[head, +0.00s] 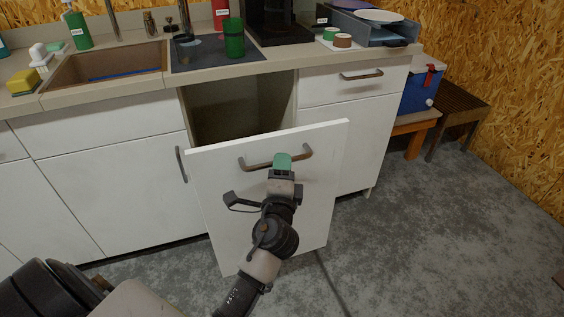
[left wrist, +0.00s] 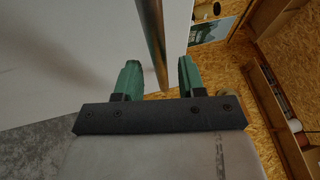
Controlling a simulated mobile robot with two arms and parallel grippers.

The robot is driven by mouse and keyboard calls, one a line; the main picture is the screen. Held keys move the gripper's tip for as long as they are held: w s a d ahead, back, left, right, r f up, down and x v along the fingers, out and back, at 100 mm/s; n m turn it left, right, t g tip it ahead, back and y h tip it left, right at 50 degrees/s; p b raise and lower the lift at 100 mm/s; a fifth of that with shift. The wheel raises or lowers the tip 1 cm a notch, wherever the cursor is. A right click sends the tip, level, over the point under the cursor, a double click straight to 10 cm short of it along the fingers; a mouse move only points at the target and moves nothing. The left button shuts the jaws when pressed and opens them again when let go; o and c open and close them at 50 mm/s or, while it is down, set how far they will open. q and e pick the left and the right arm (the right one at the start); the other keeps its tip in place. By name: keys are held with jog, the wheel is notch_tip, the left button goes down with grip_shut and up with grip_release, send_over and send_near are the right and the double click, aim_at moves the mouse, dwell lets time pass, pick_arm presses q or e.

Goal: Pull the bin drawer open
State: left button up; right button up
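The bin drawer's white front panel (head: 215,190) stands out from the cabinet, with the open cavity (head: 235,108) showing behind its top edge. Its bar handle (head: 255,166) runs across the upper part of the panel. My left gripper (head: 282,158) is at the middle of this handle. In the left wrist view the handle bar (left wrist: 153,40) runs between the two green fingers (left wrist: 158,78), with a visible gap on the right finger's side, so the fingers are open around it. Contact with the left finger is unclear. My right gripper is not in view.
The counter above holds a sink (head: 105,68), a green cup (head: 234,38) on a dark mat, and tape rolls (head: 342,40). A closed drawer (head: 345,83) is at the right. A blue cooler (head: 420,90) stands beyond it. The grey floor (head: 440,240) at right is clear.

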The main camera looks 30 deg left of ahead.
pick_arm(q)
jog(key=b+v, duration=0.1)
jog(key=v, duration=0.8)
jog(key=shift+b, duration=0.35)
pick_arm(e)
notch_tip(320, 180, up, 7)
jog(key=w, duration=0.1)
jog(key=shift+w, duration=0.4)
pick_arm(q)
jog(key=shift+w+a, duration=0.1)
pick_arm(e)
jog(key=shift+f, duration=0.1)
